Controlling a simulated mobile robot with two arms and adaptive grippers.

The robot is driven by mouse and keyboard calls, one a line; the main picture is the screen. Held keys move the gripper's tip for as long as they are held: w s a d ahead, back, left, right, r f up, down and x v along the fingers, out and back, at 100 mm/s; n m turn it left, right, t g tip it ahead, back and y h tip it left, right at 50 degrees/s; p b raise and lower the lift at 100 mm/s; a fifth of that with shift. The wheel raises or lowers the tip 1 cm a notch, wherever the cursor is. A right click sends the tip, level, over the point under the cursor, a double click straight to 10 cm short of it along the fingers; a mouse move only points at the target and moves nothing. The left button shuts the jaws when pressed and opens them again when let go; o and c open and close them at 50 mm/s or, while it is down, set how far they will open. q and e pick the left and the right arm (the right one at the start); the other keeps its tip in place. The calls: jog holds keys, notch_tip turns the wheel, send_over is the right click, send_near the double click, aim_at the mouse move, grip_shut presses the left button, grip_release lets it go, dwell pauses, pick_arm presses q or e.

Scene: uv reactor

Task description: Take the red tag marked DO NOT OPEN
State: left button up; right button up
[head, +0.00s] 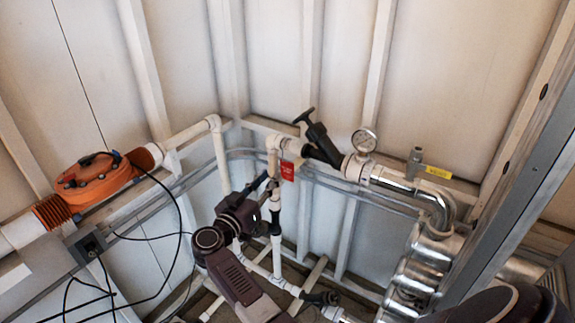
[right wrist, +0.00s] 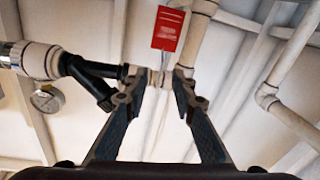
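The red tag (head: 287,171) hangs at the white pipe near the corner of the pipework, just left of the black-handled valve. In the right wrist view the red tag (right wrist: 168,30) shows as a flat red rectangle with small, unreadable light marks. My right gripper (head: 269,186) is just left of and below the tag in the head view. In the right wrist view my right gripper (right wrist: 157,78) is open, with a gap between the fingertips and no tag between them. The tag appears beyond the fingertips there. My left gripper is not in view.
A black-handled valve (head: 319,140), a pressure gauge (head: 363,140) and a metal pipe (head: 400,186) run right of the tag. An orange unit (head: 95,183) with black cables is at left. White pipes stand around the gripper. A grey frame (head: 510,190) edges the right side.

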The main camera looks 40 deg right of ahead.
pick_arm(q)
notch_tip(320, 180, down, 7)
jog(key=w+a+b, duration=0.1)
jog(key=b, duration=0.6)
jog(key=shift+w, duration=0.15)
pick_arm(e)
jog(key=x, duration=0.7)
jog(key=shift+w+d+f, duration=0.2)
jog(key=shift+w+d, duration=0.05)
jog(key=shift+w, duration=0.15)
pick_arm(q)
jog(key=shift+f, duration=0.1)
pick_arm(e)
grip_shut()
